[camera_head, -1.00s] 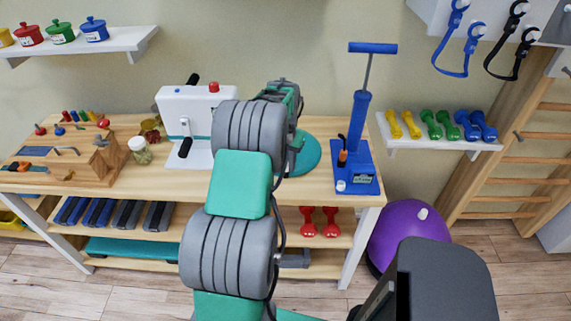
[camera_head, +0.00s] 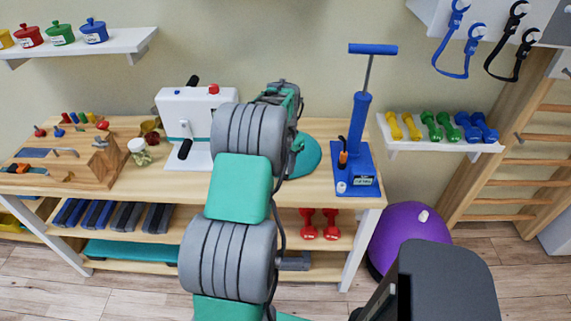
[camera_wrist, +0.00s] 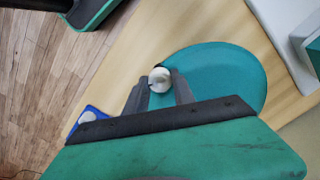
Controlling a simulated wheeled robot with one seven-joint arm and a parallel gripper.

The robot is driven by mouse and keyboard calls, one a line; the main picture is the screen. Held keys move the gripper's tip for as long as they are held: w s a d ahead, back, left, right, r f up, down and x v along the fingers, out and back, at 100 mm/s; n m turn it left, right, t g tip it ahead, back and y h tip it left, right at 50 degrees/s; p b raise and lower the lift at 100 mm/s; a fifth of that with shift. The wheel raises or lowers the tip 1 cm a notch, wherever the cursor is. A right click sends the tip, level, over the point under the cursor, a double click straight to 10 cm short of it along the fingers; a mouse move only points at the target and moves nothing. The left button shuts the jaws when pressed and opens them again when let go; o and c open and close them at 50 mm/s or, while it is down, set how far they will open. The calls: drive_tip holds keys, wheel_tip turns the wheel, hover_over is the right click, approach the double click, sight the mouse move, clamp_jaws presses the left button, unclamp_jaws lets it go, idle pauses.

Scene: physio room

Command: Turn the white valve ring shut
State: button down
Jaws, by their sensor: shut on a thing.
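The white valve ring (camera_wrist: 159,78) shows in the wrist view as a small round white piece at the near edge of a teal disc-shaped cushion (camera_wrist: 225,75). My gripper (camera_wrist: 160,84) is shut on the ring, with one grey finger on each side of it. In the head view the cushion (camera_head: 309,154) lies on the wooden table, partly behind my arm. The ring and my fingertips are hidden there by my arm.
A blue hand pump (camera_head: 361,135) stands on the table (camera_head: 270,190) right of the cushion. A white device (camera_head: 187,125) with black handles stands to its left. A wooden tool board (camera_head: 85,165) is farther left. A purple ball (camera_head: 405,235) is on the floor.

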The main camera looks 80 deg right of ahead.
drive_tip(key=c, duration=1)
unclamp_jaws()
drive_tip(key=shift+c, duration=0.2)
wheel_tip(320, 180, up, 8)
drive_tip(key=b, duration=0.1)
